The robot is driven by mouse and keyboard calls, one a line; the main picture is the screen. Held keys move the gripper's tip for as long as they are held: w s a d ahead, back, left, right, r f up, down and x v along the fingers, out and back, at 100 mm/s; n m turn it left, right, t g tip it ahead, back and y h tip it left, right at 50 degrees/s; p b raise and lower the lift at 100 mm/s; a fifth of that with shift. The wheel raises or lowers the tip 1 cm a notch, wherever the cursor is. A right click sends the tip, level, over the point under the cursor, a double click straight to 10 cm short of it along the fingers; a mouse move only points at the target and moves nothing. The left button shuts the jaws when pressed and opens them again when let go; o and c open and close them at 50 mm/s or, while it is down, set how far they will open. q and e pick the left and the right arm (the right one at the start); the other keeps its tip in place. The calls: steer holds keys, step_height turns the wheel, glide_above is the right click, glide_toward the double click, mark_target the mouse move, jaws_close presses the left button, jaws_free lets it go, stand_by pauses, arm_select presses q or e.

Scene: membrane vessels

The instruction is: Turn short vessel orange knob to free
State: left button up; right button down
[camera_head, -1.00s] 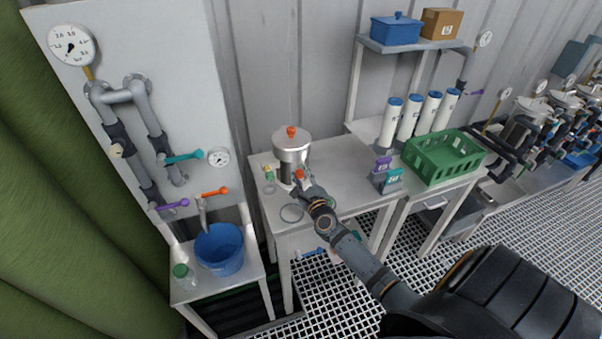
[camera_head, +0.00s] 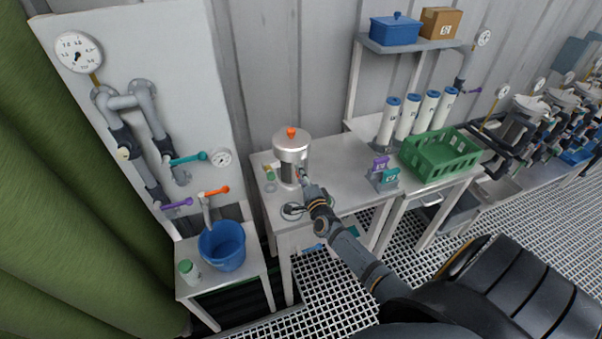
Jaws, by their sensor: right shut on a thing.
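The short vessel (camera_head: 291,149) is a silver cylinder with a lid, standing upright on the metal table. One orange knob (camera_head: 291,132) tops its lid and stands clear of my arm. My right gripper (camera_head: 304,179) is at the lower right side of the vessel and is shut. A small orange-red spot, a side knob (camera_head: 302,171), shows at its fingertips, mostly hidden by the gripper. The knob's exact turn angle is too small to tell. My left gripper is not in view.
A round metal piece (camera_head: 292,211) lies on the table in front of the vessel. A blue bucket (camera_head: 222,246) and pipe panel (camera_head: 175,60) are left.

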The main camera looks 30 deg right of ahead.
steer(key=shift+n, duration=0.6)
steer(key=shift+f, duration=0.1)
steer(key=c, duration=1.1)
jaws_free()
steer(key=shift+o, duration=0.2)
steer(key=v, duration=1.2)
steer(key=shift+a, duration=0.1)
